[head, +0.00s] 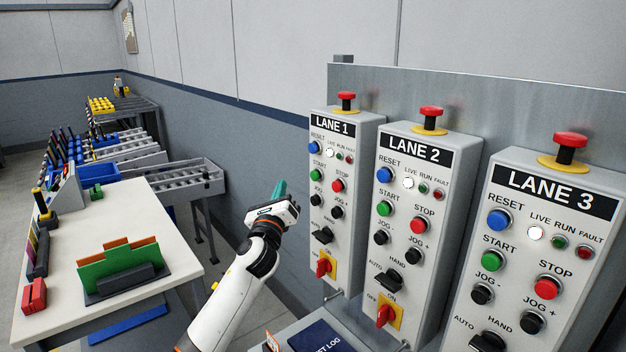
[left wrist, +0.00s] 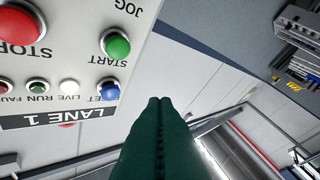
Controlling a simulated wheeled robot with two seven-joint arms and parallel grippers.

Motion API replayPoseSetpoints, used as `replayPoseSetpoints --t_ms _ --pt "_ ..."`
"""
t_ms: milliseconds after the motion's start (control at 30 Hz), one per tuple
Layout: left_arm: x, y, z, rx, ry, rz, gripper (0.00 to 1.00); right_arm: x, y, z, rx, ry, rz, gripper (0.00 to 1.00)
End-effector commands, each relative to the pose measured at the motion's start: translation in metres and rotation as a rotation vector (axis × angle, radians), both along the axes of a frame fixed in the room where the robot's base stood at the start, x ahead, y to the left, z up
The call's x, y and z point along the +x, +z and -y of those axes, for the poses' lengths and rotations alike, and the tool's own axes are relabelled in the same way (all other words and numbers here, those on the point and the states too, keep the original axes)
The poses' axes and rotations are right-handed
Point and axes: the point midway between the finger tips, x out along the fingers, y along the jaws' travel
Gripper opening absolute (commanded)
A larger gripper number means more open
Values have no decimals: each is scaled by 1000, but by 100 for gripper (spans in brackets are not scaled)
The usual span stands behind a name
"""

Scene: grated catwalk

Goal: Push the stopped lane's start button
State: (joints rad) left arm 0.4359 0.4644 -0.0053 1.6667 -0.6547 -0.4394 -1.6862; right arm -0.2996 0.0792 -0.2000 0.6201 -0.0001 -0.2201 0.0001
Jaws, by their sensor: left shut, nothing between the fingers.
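Three grey control boxes, lane 1 (head: 325,215), lane 2 (head: 405,250) and lane 3 (head: 520,275), stand in a row. Their green start buttons are lane 1 (head: 314,175), lane 2 (head: 384,208) and lane 3 (head: 492,260). Each white live lamp looks bright; the run and fault lamps look dim, and I cannot tell which lane is stopped. My left gripper (head: 281,189) is shut and empty, left of the lane 1 box and apart from it. In the left wrist view its green fingers (left wrist: 160,101) show beside lane 1's upside-down start button (left wrist: 116,45). My right gripper is out of view.
Red mushroom buttons top the boxes, such as lane 3's (head: 570,139). A white table (head: 150,225) with a green-and-orange file holder (head: 120,262) stands at left. Roller conveyors (head: 185,178) lie behind it. A dark blue log book (head: 322,338) lies below the boxes.

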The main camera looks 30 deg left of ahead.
Motion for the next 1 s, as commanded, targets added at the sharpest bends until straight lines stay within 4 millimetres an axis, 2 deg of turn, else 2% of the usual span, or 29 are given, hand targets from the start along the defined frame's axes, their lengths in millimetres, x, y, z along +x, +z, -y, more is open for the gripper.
replayPoseSetpoints --t_ms 200,433,633,1000 --pt "31 -3 13 -3 -2 3 0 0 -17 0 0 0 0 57" --pt "53 -2 22 -1 -1 1 0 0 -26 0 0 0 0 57" --pt "60 0 26 1 -2 0 0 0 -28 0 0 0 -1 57" --pt "60 0 26 0 -1 -1 0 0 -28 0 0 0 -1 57"
